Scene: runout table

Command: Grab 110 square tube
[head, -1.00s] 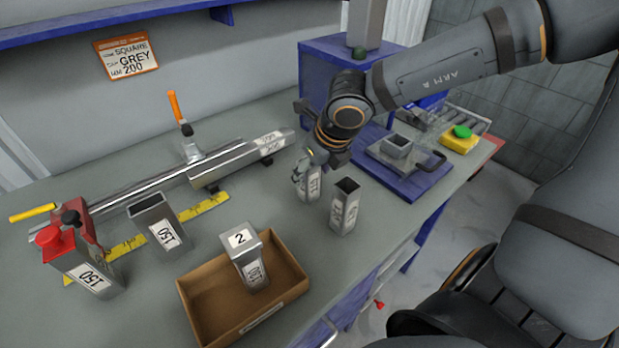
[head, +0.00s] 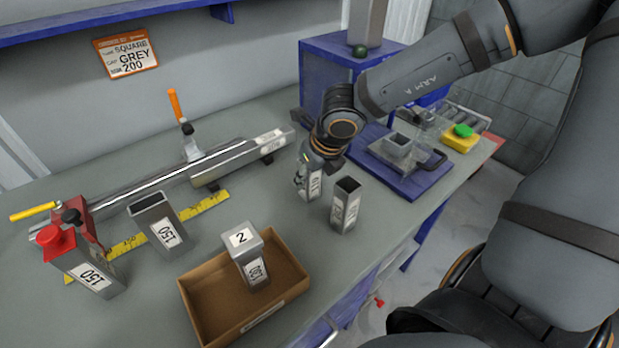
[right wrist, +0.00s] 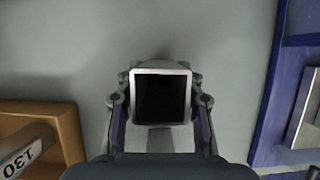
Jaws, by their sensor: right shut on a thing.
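My right gripper (head: 318,165) points down and is shut on a grey square tube (head: 314,187) with a white label that appears to read 110. In the right wrist view the tube's dark open end (right wrist: 160,98) sits between the two fingers, one on each side. I cannot tell whether its foot touches the bench. A second upright grey tube (head: 345,205), its label too small to read surely, stands just to the right and nearer. My left gripper is out of view.
A cardboard box (head: 205,318) holds a labelled tube with a cap marked 2 (head: 241,238). A clamp rail (head: 130,200) lies behind; a blue-based fixture (head: 405,185) stands at right.

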